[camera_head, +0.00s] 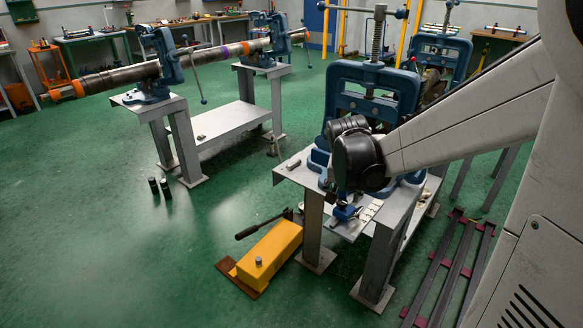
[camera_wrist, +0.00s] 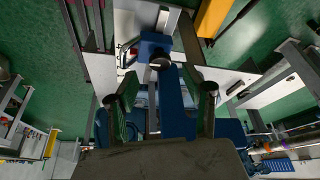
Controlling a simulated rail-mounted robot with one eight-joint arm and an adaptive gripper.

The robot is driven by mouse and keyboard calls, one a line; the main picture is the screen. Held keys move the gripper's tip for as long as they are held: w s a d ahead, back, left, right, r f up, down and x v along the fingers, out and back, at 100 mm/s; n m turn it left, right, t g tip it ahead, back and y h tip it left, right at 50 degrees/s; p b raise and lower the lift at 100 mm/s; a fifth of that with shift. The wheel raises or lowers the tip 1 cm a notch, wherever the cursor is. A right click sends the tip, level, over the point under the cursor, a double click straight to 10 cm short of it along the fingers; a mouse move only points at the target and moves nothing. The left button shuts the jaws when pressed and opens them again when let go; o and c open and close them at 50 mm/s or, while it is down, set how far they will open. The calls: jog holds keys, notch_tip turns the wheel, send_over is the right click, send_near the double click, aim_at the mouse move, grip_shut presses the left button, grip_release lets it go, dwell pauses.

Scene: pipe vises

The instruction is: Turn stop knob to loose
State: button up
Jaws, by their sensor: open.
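In the wrist view, my gripper (camera_wrist: 163,92) has its two dark fingers spread wide apart, with nothing held between them. A dark round knob-like part (camera_wrist: 159,61) shows beyond the fingertips, between them, by a small blue block (camera_wrist: 153,44). It may be the stop knob; its setting cannot be read. The blue vise frame (camera_wrist: 172,105) runs behind the fingers. In the head view, the blue vise (camera_head: 345,100) stands on a grey metal stand (camera_head: 312,222). My black wrist hides the vise's lower front and any knob there. Whether the fingers touch anything cannot be told.
A yellow pump-like box (camera_head: 270,250) with a black handle sits on the floor left of the stand. Another stand (camera_head: 165,104) with vises holds a long pipe (camera_head: 120,77) at the left. A dark rack (camera_head: 450,270) lies at the right. Green floor is free at front left.

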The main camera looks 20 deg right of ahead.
aim_at(342, 201)
jog(key=shift+b+x, duration=0.4)
jog(key=shift+x, duration=1.65)
jog(key=c, duration=1.1)
jog(key=shift+s+n+t+y, duration=0.15)
jog(key=shift+n+y, duration=0.25)
jog(key=shift+n, duration=0.75)
jog(key=shift+w+n+t+y, duration=0.1)
jog(key=shift+n+t+y, duration=0.25)
jog(key=shift+n, duration=0.8)
jog(key=o, duration=1.1)
jog(key=shift+r, duration=0.15)
jog(key=v, duration=1.1)
jog(key=shift+r, duration=0.4)
